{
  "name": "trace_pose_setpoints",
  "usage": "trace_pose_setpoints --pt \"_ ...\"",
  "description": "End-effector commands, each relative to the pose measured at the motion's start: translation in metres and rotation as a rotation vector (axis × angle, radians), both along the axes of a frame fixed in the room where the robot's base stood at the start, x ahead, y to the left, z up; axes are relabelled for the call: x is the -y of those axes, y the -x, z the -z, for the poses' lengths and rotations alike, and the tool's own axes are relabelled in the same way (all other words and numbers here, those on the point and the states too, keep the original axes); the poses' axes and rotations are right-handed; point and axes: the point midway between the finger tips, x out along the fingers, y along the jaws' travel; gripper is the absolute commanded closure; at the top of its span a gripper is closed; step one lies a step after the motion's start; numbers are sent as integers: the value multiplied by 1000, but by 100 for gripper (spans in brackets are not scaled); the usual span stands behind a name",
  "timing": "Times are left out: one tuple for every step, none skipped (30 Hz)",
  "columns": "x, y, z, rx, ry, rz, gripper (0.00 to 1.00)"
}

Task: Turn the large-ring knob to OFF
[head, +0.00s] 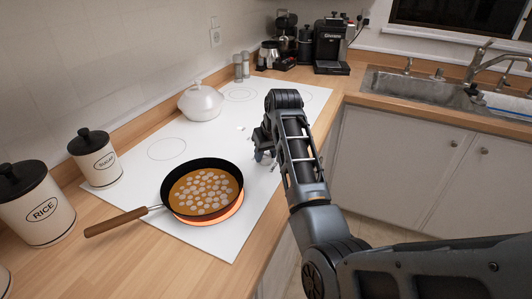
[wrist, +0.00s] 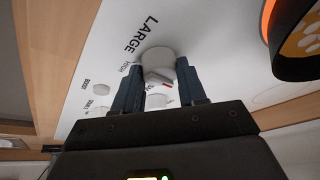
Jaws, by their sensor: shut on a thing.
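In the wrist view, a round white knob (wrist: 157,55) with a raised grip sits on the white cooktop beside the printed words LARGE and HIGH. My gripper (wrist: 160,70) has its two dark fingers on either side of this knob and is shut on its grip. In the head view, my gripper (head: 264,146) is low over the right part of the cooktop (head: 130,190) and hides the knob. The front ring glows orange under a black pan (head: 203,190) of brown sauce with pale pieces. The knob's exact pointer position is hard to read.
More white knobs (wrist: 102,87) lie close by in the wrist view. The pan's wooden handle (head: 115,222) points left. Rice and sugar jars stand left; a coffee machine (head: 331,45) and sink are at the back right.

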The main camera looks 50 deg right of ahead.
Motion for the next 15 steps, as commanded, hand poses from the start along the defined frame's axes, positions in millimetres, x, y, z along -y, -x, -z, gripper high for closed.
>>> trace_pose_setpoints --pt "0 -1 -2 4 1 -14 89" --pt "0 -1 -2 4 1 -22 89" --pt "0 -1 -2 4 0 -30 89" --pt "0 -1 -2 4 0 -35 89" --pt "0 -1 -2 5 0 -40 89" --pt "0 -1 -2 5 0 -45 89" --pt "0 -1 -2 5 0 -48 89" --pt "0 -1 -2 5 0 -51 89" --pt "0 -1 -2 5 1 -53 89" --pt "0 -1 -2 5 0 -55 89" --pt "0 -2 -2 5 0 -55 89" --pt "0 -2 -2 5 1 -55 89" --pt "0 -2 -2 5 1 -55 89" --pt "0 -2 -2 5 1 -55 89" --pt "0 -2 -2 5 1 -55 89"
